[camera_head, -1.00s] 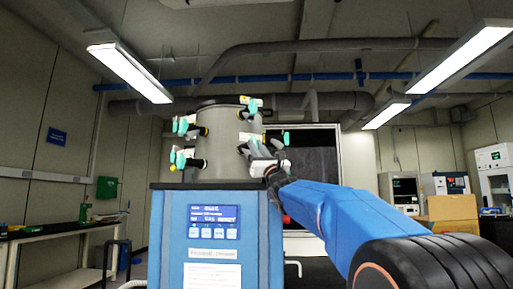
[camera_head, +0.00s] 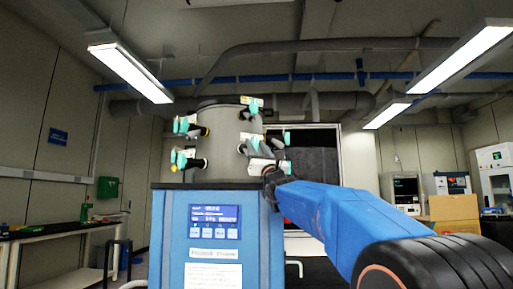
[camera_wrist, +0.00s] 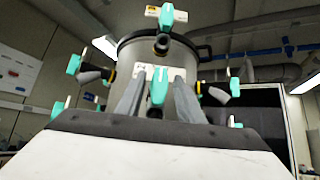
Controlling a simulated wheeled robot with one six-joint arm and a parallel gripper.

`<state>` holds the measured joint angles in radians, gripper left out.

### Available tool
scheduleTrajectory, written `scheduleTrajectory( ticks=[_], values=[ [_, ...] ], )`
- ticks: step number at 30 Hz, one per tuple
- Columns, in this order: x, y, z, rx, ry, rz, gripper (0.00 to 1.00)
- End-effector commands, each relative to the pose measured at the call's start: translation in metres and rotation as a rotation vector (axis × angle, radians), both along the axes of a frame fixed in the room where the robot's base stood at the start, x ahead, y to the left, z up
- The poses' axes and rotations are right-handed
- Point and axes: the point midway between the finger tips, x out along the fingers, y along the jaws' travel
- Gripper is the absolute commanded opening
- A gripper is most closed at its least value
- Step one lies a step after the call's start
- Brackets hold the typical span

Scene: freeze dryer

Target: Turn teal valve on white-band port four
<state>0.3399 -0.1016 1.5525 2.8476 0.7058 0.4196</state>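The grey drum (camera_head: 222,142) of the freeze dryer carries several ports with teal valves. In the wrist view one teal valve (camera_wrist: 158,88) hangs at the front of the drum, with a white label band (camera_wrist: 146,71) behind it. My gripper (camera_wrist: 157,97) is open, with one grey finger on each side of this valve. Small gaps seem to show between valve and fingers; contact is unclear. In the head view my gripper (camera_head: 262,167) is at the drum's lower right, and its fingers are hard to make out. Port numbers are not readable.
Other teal valves stick out close by, at the upper front (camera_wrist: 166,16), left (camera_wrist: 74,64) and right (camera_wrist: 235,87) in the wrist view. The blue cabinet (camera_head: 172,235) with its display stands under the drum. A bench (camera_head: 60,232) is at the left.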

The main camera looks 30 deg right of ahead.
Motion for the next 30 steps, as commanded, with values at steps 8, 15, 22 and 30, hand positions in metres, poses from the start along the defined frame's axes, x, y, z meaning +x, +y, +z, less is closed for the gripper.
scheduleTrajectory(
  ticks=[8, 15, 22, 30],
  values=[
    [-0.005, 0.0, -0.005, -0.001, 0.001, -0.001, 0.34],
    [-0.032, 0.002, -0.032, 0.0, 0.001, -0.001, 0.34],
    [-0.065, 0.004, -0.065, 0.0, 0.001, -0.001, 0.34],
    [-0.101, 0.007, -0.101, 0.0, 0.001, -0.001, 0.34]
  ],
)
